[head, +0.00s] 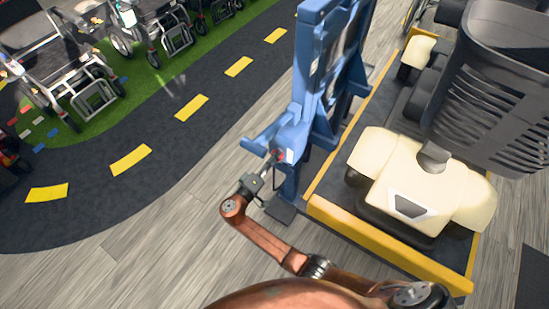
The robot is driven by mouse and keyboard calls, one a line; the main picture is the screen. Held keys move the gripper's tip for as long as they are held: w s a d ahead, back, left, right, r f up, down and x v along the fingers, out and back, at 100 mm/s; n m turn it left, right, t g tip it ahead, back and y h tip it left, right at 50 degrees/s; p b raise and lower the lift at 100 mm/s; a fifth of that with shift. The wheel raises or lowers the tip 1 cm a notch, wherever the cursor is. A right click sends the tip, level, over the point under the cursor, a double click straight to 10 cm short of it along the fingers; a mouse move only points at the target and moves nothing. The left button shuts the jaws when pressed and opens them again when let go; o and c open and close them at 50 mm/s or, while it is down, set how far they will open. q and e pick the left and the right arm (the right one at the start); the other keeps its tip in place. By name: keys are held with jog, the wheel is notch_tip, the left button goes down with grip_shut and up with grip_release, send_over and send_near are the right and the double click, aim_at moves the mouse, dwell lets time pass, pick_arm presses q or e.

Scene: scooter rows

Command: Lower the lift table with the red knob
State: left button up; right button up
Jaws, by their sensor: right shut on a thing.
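The lift table (385,246) has a dark platform with yellow edges, and a blue upright frame (318,75) stands at its left side. The small red knob (281,156) shows on the lower part of the blue frame, partly hidden by my gripper. My right gripper (272,164) reaches in from the lower right on a copper-coloured arm. Its fingers are at the knob and shut on it; the contact itself is small and hard to make out. My left gripper is out of view.
A cream scooter with a black seat (395,195) stands on the platform. Several wheelchairs (75,65) stand on green flooring at the upper left. A dark path with yellow dashes (130,159) curves past. The grey wood floor (130,260) left of the lift is clear.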

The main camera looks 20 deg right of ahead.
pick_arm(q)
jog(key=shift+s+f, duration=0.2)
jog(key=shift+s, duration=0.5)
pick_arm(e)
jog(key=shift+a+n, duration=0.1)
jog(key=shift+n, duration=0.7)
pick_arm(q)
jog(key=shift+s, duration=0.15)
pick_arm(e)
jog(key=shift+f, duration=0.1)
jog(key=o, duration=1.1)
jog(key=v, duration=0.7)
jog(key=shift+s+a, duration=0.15)
